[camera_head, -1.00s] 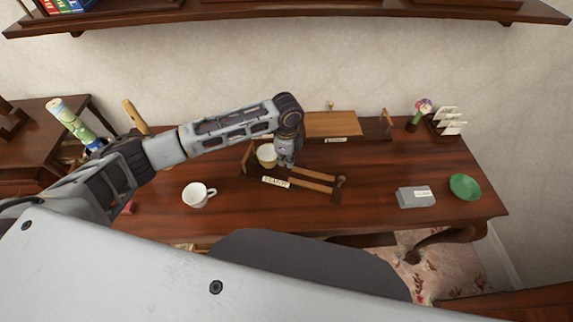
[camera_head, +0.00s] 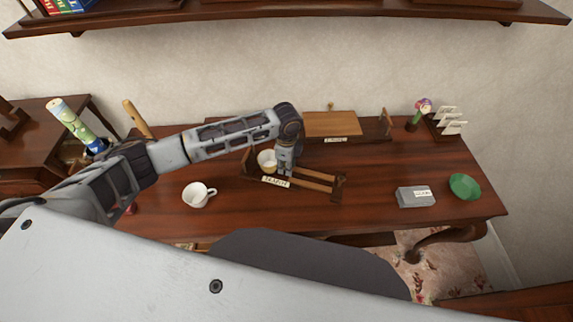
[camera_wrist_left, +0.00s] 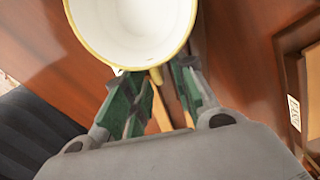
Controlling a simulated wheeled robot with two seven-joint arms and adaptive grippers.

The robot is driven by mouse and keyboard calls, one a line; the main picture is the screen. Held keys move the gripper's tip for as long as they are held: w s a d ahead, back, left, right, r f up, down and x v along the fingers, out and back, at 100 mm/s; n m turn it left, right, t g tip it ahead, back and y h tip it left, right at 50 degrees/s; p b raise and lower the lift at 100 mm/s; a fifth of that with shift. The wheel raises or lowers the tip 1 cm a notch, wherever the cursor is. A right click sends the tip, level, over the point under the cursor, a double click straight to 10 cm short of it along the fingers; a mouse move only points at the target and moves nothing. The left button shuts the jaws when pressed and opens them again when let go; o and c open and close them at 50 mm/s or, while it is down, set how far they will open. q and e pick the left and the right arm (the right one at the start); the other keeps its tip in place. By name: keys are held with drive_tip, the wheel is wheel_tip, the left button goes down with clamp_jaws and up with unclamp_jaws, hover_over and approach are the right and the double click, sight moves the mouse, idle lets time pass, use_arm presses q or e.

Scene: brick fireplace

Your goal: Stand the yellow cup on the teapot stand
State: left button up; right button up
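The yellow cup (camera_head: 267,165) has a pale inside and a yellow rim. It is upright at the left end of the front slatted wooden stand (camera_head: 318,187), which carries a white label and seems to be the teapot stand. My left gripper (camera_head: 284,174) is at the cup's right side, pointing down. In the left wrist view the cup (camera_wrist_left: 135,30) fills the top, and its yellow handle lies between the finger pads (camera_wrist_left: 160,88). The fingers look shut on the handle. The cup's base is hidden, so I cannot tell whether it touches the slats. My right gripper is not in view.
A white cup (camera_head: 197,195) stands at the front left of the table. A second wooden stand (camera_head: 333,124) is behind. A grey labelled block (camera_head: 414,197) and a green bowl (camera_head: 464,186) are at the right. The tabletop between the front stand and block is clear.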

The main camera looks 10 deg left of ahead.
use_arm(q)
drive_tip(key=shift+r, duration=0.1)
wheel_tip(320, 180, up, 12)
idle(1.0)
